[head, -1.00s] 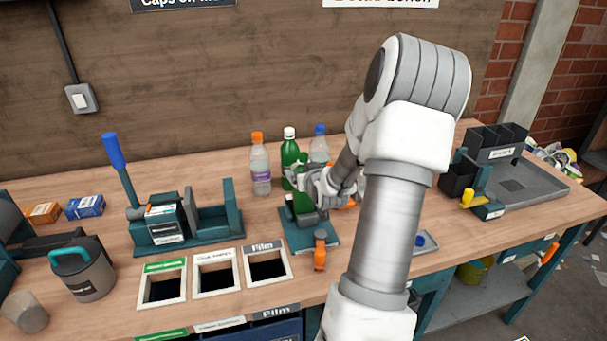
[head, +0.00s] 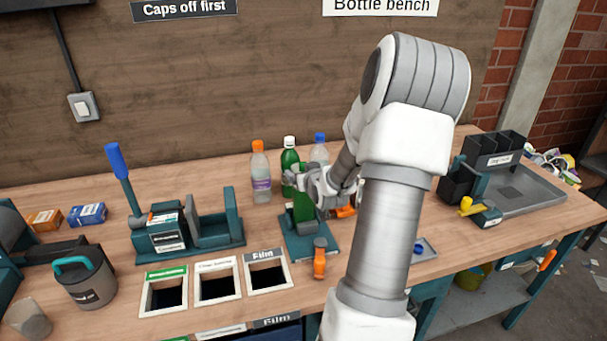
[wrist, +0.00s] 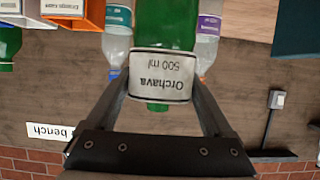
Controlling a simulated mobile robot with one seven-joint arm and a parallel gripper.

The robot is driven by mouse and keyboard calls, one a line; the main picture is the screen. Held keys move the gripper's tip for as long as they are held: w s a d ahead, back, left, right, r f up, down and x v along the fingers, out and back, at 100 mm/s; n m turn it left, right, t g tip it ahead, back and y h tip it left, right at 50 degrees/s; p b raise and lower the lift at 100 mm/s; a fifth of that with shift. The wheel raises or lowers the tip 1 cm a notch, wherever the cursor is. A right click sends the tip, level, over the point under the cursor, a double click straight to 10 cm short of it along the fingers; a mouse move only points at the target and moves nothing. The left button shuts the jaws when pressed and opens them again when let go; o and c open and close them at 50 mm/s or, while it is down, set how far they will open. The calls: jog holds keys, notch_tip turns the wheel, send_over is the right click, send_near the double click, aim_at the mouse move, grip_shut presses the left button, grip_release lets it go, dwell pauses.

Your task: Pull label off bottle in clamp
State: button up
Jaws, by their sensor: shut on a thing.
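A green bottle (head: 303,209) stands upright in the teal clamp (head: 308,245) on the bench. In the wrist view, which is upside down, the green bottle (wrist: 165,25) carries a white label (wrist: 163,75) reading "Orchava 500 ml". My gripper (wrist: 163,82) has one finger on each side of the label and is shut on it; it also shows in the head view (head: 300,182), reaching the bottle from the right. The label lies over the bottle's front; I cannot tell how firmly it is attached. My arm hides part of the clamp's right side.
Behind the clamp stand a clear bottle with an orange cap (head: 260,172), a green bottle with a white cap (head: 289,158) and a blue-capped bottle (head: 319,148). The Film opening (head: 268,288) is at front left. A grey tray (head: 535,195) lies right.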

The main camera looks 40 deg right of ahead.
jog(key=shift+r+p, duration=1.1)
jog(key=shift+r, duration=0.7)
jog(key=shift+r+p, duration=1.75)
jog(key=shift+r, duration=0.75)
jog(key=shift+r, duration=0.1)
jog(key=shift+r+p, duration=0.75)
jog(key=shift+r, duration=0.2)
